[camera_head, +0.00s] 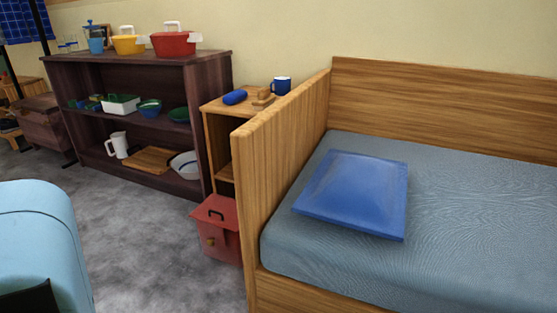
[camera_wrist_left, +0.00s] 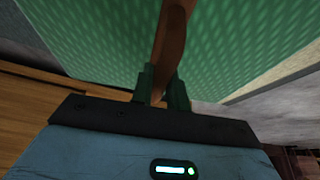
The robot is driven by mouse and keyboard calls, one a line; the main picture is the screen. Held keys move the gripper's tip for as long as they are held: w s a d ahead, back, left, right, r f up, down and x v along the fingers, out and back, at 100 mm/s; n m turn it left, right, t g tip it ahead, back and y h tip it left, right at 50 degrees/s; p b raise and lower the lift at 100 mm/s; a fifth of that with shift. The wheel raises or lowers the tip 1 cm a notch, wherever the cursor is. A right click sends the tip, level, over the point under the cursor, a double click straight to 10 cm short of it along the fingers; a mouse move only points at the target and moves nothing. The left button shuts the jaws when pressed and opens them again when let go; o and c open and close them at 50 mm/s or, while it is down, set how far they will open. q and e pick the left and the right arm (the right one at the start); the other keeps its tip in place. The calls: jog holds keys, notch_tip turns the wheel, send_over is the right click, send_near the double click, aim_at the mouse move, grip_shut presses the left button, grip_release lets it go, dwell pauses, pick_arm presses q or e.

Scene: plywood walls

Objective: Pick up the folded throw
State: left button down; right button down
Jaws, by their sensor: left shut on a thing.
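In the left wrist view a large green thing with a pale dotted pattern (camera_wrist_left: 250,45), which looks like the folded throw, fills most of the upper picture. A brown strap or handle (camera_wrist_left: 170,35) runs down its front. My left gripper (camera_wrist_left: 163,88) is shut on this brown strap, with one dark finger on each side of it. The green thing lies right beyond the fingers. Its far edges are cut off by the frame. The throw does not show in the head view. My right gripper is in neither view.
In the head view a blue cushion (camera_head: 350,193) lies on a grey-blue mattress (camera_head: 470,230) in a wooden bed frame (camera_head: 285,140). A dark shelf (camera_head: 215,110) holds pots and dishes. The grey floor (camera_head: 150,240) in front is clear.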

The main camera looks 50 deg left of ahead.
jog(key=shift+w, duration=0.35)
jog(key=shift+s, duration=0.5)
